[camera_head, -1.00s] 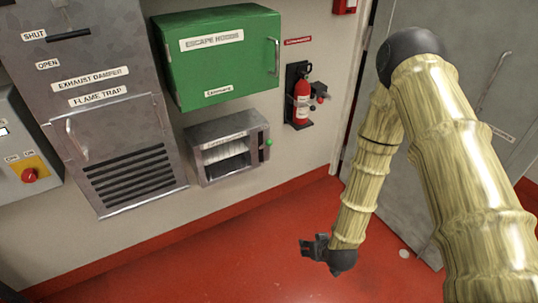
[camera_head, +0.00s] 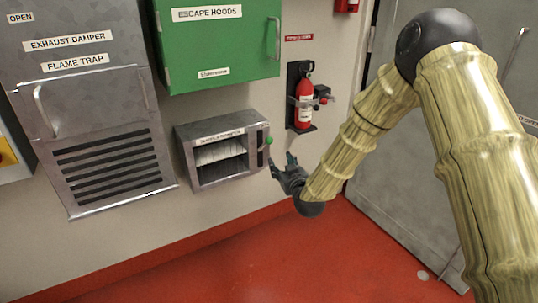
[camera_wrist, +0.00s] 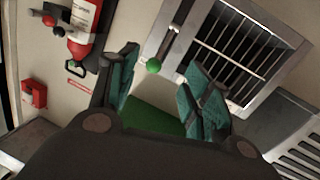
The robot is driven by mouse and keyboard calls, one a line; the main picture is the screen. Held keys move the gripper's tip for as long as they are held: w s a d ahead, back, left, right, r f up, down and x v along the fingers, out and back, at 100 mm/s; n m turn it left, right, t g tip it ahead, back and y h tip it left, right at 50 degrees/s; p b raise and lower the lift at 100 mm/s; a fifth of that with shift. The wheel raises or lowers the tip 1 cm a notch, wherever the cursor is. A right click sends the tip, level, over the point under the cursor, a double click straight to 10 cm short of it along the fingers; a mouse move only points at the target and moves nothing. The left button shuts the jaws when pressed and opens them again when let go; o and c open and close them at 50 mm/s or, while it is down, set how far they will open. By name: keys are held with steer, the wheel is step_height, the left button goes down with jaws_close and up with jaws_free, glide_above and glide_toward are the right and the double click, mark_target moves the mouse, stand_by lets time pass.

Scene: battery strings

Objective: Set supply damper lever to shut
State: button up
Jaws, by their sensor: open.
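The lever with a round green knob (camera_head: 268,140) is on the right side of a small grey louvred box (camera_head: 184,159) on the wall. The box's label is too small to read surely. In the wrist view the green knob (camera_wrist: 153,66) shows between my two finger pads, beyond them, at the end of a short stem by a slot in the box frame (camera_wrist: 278,25). My gripper (camera_head: 281,162) is open and empty, just below and right of the knob in the head view. I cannot tell the exact gap between fingers and knob.
A green escape hoods cabinet (camera_head: 225,45) hangs above the box. A red fire extinguisher (camera_head: 305,103) in a black bracket is close to the right. The exhaust damper and flame trap cabinet (camera_head: 95,95) is at left. The red floor (camera_head: 240,265) below is clear.

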mark_target(270, 143)
steer(key=shift+t+y, duration=0.3)
steer(key=shift+t, duration=0.1)
steer(key=b+x, duration=0.1)
steer(key=x, duration=0.3)
steer(key=r+b+x, duration=0.1)
steer(key=x, duration=0.3)
steer(key=r+b+x, duration=0.1)
steer(key=x, duration=0.4)
steer(key=shift+s+a, duration=0.1)
jaws_close()
